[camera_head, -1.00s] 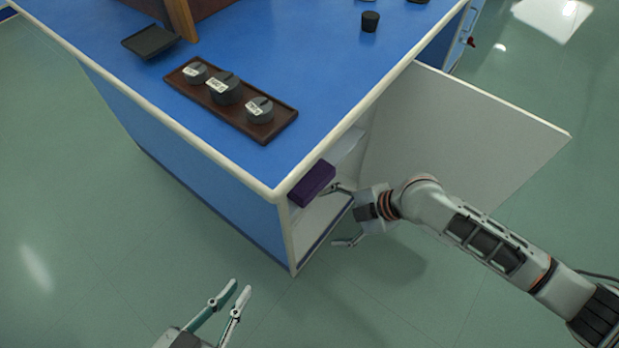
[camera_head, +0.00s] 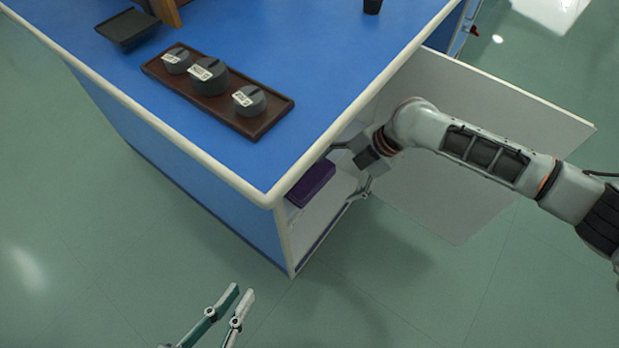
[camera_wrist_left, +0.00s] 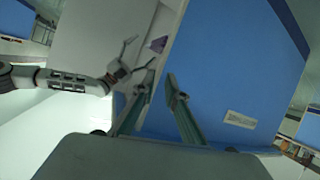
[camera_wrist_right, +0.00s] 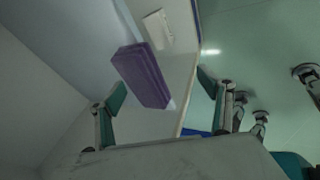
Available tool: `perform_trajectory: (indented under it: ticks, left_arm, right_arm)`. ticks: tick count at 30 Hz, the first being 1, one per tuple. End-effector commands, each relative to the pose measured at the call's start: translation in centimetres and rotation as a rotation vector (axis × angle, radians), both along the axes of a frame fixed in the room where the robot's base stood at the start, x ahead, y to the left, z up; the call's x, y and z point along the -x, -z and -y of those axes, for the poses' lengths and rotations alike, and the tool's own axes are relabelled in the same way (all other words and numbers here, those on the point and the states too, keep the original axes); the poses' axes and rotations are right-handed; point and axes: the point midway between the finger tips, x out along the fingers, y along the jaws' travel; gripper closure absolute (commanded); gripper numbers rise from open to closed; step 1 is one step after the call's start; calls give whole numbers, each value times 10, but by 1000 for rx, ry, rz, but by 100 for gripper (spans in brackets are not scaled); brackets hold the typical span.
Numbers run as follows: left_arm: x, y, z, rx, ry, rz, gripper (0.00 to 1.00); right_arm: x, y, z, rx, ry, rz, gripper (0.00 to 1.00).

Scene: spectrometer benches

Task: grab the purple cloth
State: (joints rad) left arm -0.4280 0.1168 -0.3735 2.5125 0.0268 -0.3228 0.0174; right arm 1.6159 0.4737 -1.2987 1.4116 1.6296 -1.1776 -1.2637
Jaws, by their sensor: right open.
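The purple cloth (camera_head: 311,184) is a folded block inside the open blue cabinet, just under the counter corner. It also shows in the right wrist view (camera_wrist_right: 144,76) and, small, in the left wrist view (camera_wrist_left: 158,44). My right gripper (camera_head: 346,172) is open at the cabinet opening. In the right wrist view the cloth lies ahead, between its spread fingers (camera_wrist_right: 160,92) and nearer the left one; I cannot tell whether they touch. My left gripper (camera_head: 240,292) is empty, its fingers apart, low over the floor in front of the cabinet.
The white cabinet door (camera_head: 480,140) stands open behind my right arm. A pale flat item (camera_wrist_right: 158,30) lies beyond the cloth. On the blue counter are a brown tray (camera_head: 270,122) with 3 grey weights and a dark dish (camera_head: 128,28). The floor in front is clear.

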Motion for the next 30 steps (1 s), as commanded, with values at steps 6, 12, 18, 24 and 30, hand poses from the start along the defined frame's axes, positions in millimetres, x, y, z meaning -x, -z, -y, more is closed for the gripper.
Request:
perform_trajectory:
  ticks: [6, 12, 18, 24, 30]
  left_arm:
    - [3, 3, 4, 32, -14, -14, 87]
    - [8, 10, 10, 80, -23, -37, 87]
    - [15, 15, 22, 172, -44, -67, 87]
    - [13, 10, 28, 224, -67, -68, 87]
    - [12, 9, 27, 222, -72, -65, 87]
  right_arm:
    - [-2, 1, -15, -1, 0, -1, 22]
    - [-6, 4, -43, -1, -2, -4, 22]
    - [-8, 25, -59, 0, 3, -10, 22]
    - [-11, 27, -62, 0, 3, -1, 22]
    - [-12, 25, -62, 0, 2, 0, 32]
